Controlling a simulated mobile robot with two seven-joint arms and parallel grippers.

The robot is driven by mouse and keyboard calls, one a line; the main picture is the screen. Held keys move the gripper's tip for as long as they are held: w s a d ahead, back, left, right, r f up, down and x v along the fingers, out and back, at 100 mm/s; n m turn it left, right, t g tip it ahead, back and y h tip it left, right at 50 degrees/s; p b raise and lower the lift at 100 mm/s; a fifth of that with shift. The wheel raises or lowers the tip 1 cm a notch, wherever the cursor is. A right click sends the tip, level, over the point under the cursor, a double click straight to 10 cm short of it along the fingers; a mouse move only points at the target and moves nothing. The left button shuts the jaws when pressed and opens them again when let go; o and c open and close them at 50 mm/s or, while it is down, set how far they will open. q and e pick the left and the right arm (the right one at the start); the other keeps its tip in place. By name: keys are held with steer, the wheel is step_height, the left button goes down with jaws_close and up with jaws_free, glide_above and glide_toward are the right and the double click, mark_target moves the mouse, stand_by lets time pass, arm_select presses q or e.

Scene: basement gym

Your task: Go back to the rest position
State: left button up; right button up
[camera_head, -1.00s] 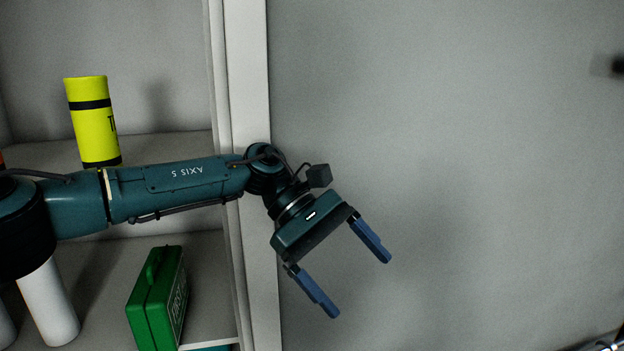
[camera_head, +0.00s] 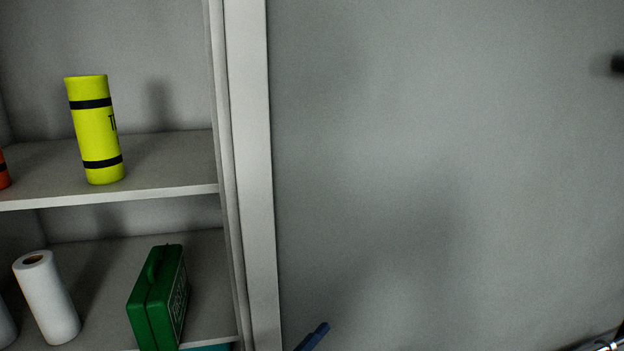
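Only one blue fingertip of my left gripper (camera_head: 313,337) shows, at the bottom edge of the head view, in front of the grey wall and right of the shelf unit's side post. The rest of that gripper and its arm are out of the picture, so its opening cannot be judged.
An open shelf unit (camera_head: 150,193) stands on the left. Its upper shelf holds a yellow roll (camera_head: 95,130) with black bands and part of an orange object (camera_head: 3,170). The lower shelf holds a white paper roll (camera_head: 48,298) and a green case (camera_head: 158,298).

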arm_select(q)
steer(key=s+a+f+n+g+y, duration=0.2)
steer(key=s+a+f+n+y, duration=0.3)
steer(key=f, duration=0.6)
steer(key=s+a+f+n+g+y, duration=0.3)
steer(key=s+a+f+n+y, duration=0.3)
steer(key=s+a+f+n, duration=0.4)
steer(key=s+a+f, duration=0.1)
steer(key=a, duration=0.3)
steer(key=shift+s+a+f+n, duration=0.2)
steer(key=shift+s+a+n, duration=0.05)
steer(key=shift+s+n, duration=0.1)
